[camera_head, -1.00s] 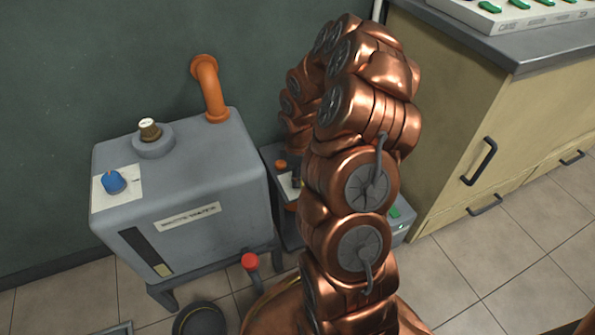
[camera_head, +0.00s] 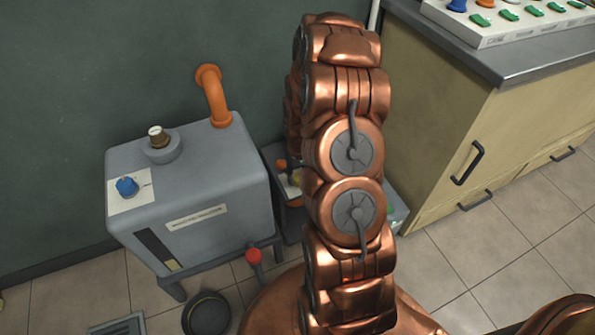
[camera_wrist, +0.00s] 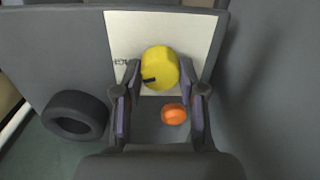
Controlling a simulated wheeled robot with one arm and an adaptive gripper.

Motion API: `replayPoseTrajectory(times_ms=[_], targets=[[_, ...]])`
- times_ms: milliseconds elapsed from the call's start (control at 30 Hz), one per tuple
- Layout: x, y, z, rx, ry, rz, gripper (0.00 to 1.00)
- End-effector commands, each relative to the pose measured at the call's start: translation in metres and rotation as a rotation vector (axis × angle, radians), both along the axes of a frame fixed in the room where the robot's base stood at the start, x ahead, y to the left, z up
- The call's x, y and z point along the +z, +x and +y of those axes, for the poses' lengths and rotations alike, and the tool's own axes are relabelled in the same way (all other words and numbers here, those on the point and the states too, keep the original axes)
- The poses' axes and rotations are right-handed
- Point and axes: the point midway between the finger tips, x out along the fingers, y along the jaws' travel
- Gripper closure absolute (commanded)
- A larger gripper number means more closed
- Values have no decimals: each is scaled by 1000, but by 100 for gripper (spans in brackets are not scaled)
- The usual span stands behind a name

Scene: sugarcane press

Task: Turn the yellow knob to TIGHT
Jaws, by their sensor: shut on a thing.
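The yellow knob (camera_wrist: 160,67) shows in the wrist view, on a white label panel (camera_wrist: 203,38) of a grey machine. A short black pointer on its face points to the left. Part of some lettering shows on the panel left of the knob, too small and partly covered to read. My gripper (camera_wrist: 160,74) has one finger on each side of the knob and is shut on it. In the head view my copper arm hides the gripper and most of this machine.
An orange round part (camera_wrist: 174,114) sits just below the knob, between the fingers. A dark ring (camera_wrist: 75,115) is at left. A grey tank (camera_head: 195,190) with a blue knob (camera_head: 126,186) and orange pipe (camera_head: 213,95) stands left; a cabinet (camera_head: 440,120) stands right.

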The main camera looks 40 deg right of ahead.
Motion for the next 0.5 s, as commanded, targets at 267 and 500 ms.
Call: replayPoseTrajectory(times_ms=[267, 500], targets=[[3, 0, -1, -186, -2, -2, 95], [2, 0, -1, -274, -1, -3, 95]])
